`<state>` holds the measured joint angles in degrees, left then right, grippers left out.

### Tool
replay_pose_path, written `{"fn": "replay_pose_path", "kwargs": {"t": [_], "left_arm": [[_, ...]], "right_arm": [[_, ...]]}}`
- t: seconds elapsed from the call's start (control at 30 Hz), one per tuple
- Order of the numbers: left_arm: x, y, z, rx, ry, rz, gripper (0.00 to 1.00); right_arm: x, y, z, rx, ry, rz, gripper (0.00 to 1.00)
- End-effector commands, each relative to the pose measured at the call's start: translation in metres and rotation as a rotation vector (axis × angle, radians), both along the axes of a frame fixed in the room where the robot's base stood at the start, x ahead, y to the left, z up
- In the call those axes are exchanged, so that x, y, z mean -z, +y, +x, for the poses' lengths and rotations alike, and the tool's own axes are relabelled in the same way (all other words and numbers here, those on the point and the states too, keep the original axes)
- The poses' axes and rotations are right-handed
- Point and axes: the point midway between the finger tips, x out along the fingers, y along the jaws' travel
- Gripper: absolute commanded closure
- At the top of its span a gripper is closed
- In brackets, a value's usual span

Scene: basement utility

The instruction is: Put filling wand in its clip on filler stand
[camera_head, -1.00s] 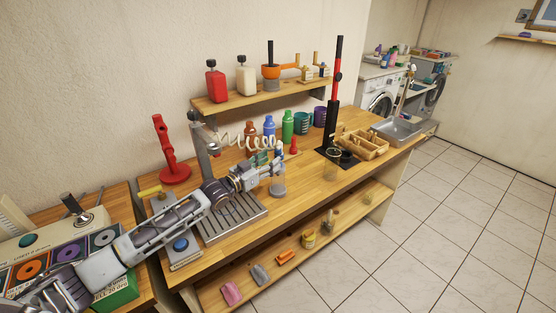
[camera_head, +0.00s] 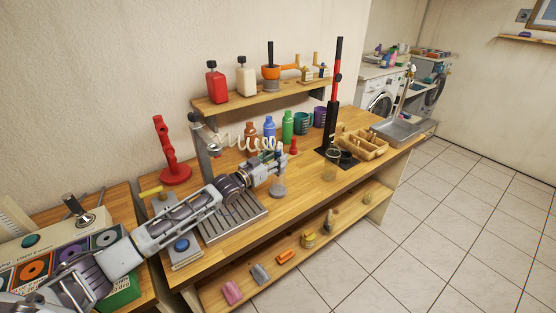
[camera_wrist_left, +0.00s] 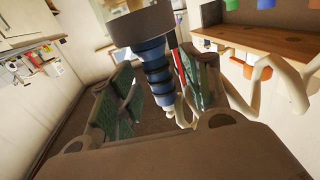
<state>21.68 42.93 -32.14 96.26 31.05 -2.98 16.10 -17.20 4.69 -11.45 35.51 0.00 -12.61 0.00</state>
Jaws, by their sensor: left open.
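The filling wand has a blue ringed body (camera_wrist_left: 155,68) with a dark grey end (camera_wrist_left: 140,24) and a pale tip. In the head view its grey lower end (camera_head: 278,189) shows below my left gripper (camera_head: 281,163). In the left wrist view the wand stands between the green-padded fingers of the same gripper (camera_wrist_left: 155,95), which is open around it; contact with the pads is unclear. A cream coiled hose (camera_head: 238,142) runs from the wand area to the grey post of the filler stand (camera_head: 202,140). The clip cannot be made out. My right gripper is out of view.
The stand's slatted drip tray (camera_head: 240,218) lies under my left arm. Bottles (camera_head: 287,127) and mugs line the wall. A glass jar (camera_head: 331,165), a black-and-red column (camera_head: 333,105) and a wooden caddy (camera_head: 364,146) stand to the right.

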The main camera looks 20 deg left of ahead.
Motion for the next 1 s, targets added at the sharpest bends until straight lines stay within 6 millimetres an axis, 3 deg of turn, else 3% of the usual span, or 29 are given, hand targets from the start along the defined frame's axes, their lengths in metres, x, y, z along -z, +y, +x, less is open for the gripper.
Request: {"fn": "replay_pose_path", "kwargs": {"t": [0.23,0.77,1.0], "left_arm": [[-0.0006,-0.0058,0.0121,-0.001,-0.001,0.0,0.52],[0.0001,-0.0066,0.0131,-0.001,0.0,0.0,0.52],[0.0002,-0.0066,0.013,-0.001,0.0,0.0,0.81]], "right_arm": [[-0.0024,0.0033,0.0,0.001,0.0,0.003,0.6],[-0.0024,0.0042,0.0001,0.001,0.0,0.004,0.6],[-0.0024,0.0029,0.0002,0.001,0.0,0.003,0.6]]}}
